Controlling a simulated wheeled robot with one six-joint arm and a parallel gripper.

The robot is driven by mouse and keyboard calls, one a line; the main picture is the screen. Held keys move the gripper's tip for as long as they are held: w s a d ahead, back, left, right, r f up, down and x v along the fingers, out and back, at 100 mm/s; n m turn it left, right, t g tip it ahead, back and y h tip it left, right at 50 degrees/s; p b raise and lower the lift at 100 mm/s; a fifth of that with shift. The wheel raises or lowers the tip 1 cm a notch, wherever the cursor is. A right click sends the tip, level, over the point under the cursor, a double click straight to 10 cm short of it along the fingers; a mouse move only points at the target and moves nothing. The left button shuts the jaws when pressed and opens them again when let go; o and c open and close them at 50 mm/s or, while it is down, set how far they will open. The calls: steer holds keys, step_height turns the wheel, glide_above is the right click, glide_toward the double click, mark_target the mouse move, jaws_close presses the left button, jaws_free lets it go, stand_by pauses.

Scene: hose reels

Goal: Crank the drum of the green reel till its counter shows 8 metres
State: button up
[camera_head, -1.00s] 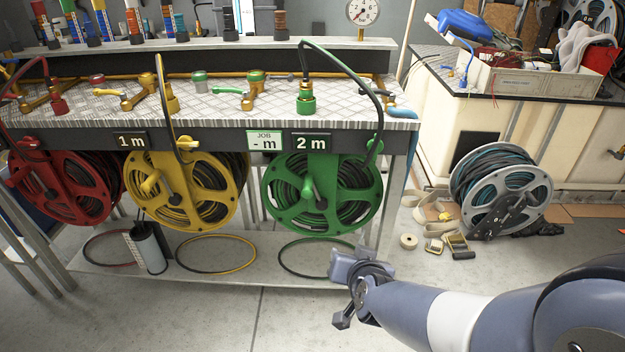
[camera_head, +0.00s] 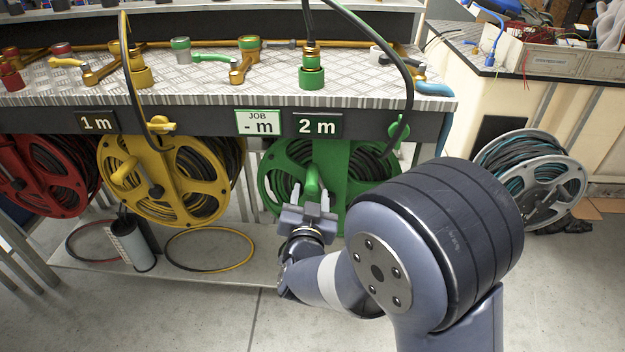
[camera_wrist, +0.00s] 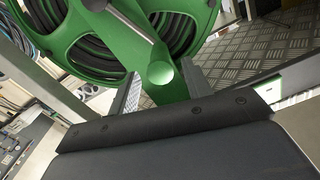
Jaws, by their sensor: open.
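The green reel (camera_head: 357,168) hangs under the bench, its lower right part hidden by my arm. Its counter (camera_head: 317,125) reads 2 m. The green crank handle (camera_head: 313,178) points towards me at the front of the drum. My gripper (camera_head: 311,195) is open, with its fingers on either side of the handle in the head view; I cannot tell whether they touch it. In the wrist view the crank arm (camera_wrist: 128,22) runs from the hub to the handle (camera_wrist: 160,72), which lies ahead between the fingers.
A yellow reel (camera_head: 188,180) with a 1 m counter (camera_head: 97,122) and a red reel (camera_head: 48,172) hang to the left. A job plate (camera_head: 257,122) reads "- m". A green-black hose rises from the bench over the green reel. A grey reel (camera_head: 535,180) stands at right.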

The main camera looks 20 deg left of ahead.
mark_target(312, 179)
steer(key=b+x, duration=0.1)
steer(key=x, duration=0.5)
steer(key=shift+w, duration=0.25)
jaws_close()
stand_by(0.3)
